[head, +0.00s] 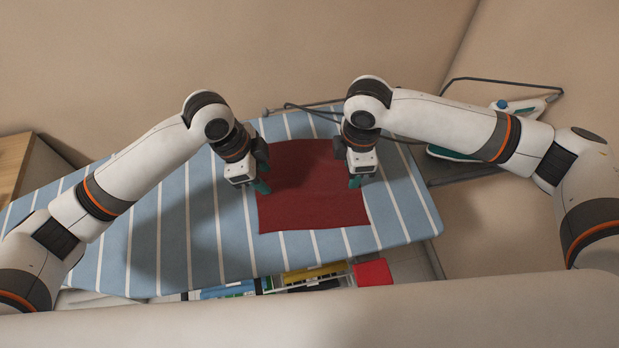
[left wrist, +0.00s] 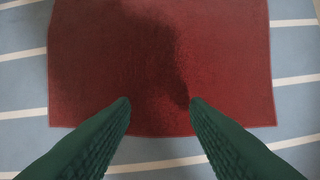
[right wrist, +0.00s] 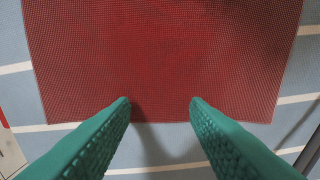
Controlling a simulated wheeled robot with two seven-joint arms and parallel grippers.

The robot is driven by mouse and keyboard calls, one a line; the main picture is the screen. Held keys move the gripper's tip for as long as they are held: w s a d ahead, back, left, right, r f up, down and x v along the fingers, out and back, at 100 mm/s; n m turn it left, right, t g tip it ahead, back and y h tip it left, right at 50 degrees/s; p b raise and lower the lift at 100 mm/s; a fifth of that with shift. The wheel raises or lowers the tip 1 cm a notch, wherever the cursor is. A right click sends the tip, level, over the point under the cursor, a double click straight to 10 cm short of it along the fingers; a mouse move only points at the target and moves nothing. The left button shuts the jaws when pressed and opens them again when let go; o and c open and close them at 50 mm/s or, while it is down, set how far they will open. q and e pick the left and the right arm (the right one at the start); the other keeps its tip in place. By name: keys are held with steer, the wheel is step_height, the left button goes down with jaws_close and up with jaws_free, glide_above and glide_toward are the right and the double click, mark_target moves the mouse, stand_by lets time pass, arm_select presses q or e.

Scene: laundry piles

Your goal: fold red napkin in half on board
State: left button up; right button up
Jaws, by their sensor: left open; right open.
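The red napkin (head: 312,195) lies flat and spread out on the blue, white-striped board (head: 190,245). My left gripper (head: 262,187) is over the napkin's left edge in the head view. In the left wrist view its fingers (left wrist: 160,103) are apart with the napkin's edge (left wrist: 160,130) between and beyond them. My right gripper (head: 356,182) is over the napkin's right side. In the right wrist view its fingers (right wrist: 160,103) are apart above the other napkin edge (right wrist: 165,118). Both grippers hold nothing. The exact gap between fingertips and cloth is hard to tell.
An iron (head: 522,107) stands on a rest at the board's right end, with a dark cable near the back. Below the front edge are a red box (head: 373,272) and several coloured items on a shelf. The board's left part is clear.

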arm_select(q)
steer(key=shift+f, duration=0.25)
arm_select(e)
steer(key=shift+f, duration=0.25)
arm_select(q)
steer(key=shift+f, duration=0.15)
arm_select(e)
steer(key=shift+f, duration=0.15)
arm_select(q)
jaws_close()
arm_select(e)
steer(key=shift+s, duration=0.1)
jaws_close()
